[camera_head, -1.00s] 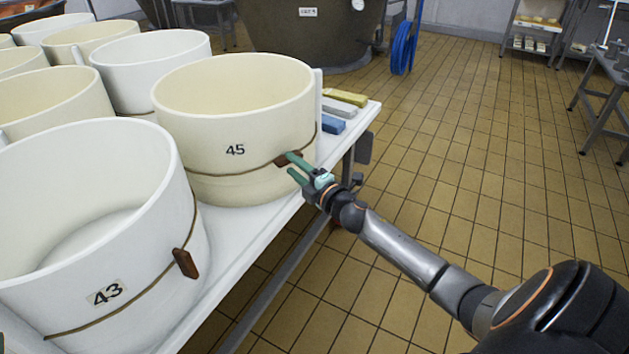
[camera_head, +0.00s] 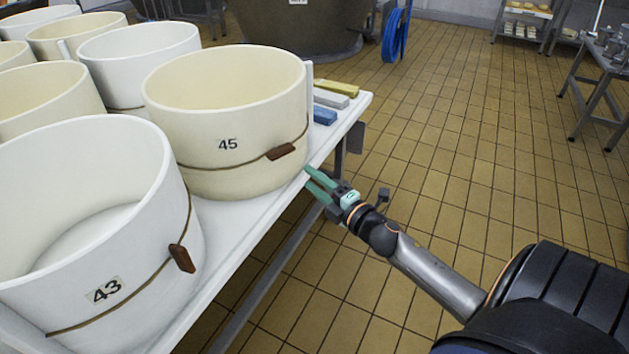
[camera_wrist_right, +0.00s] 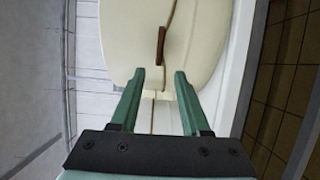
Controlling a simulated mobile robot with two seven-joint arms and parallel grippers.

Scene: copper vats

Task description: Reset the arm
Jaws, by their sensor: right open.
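My right gripper (camera_head: 314,182) is open and empty, with green fingers. In the head view it is by the table's front edge, to the lower right of the cream vat marked 45 (camera_head: 215,165). In the right wrist view the open fingers (camera_wrist_right: 160,78) point toward the cream vat (camera_wrist_right: 200,50) with nothing between them. A brown wooden toggle (camera_head: 281,152) sits on the cord around vat 45, apart from the fingers. It also shows in the right wrist view (camera_wrist_right: 161,47). My left gripper is not in view.
A white vat marked 43 (camera_head: 95,255) with its own brown toggle (camera_head: 181,258) stands front left on the white table (camera_head: 225,225). Several other vats stand behind. Blue (camera_head: 324,115), grey (camera_head: 331,98) and yellow (camera_head: 339,88) blocks lie near the table edge. The tiled floor at right is open.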

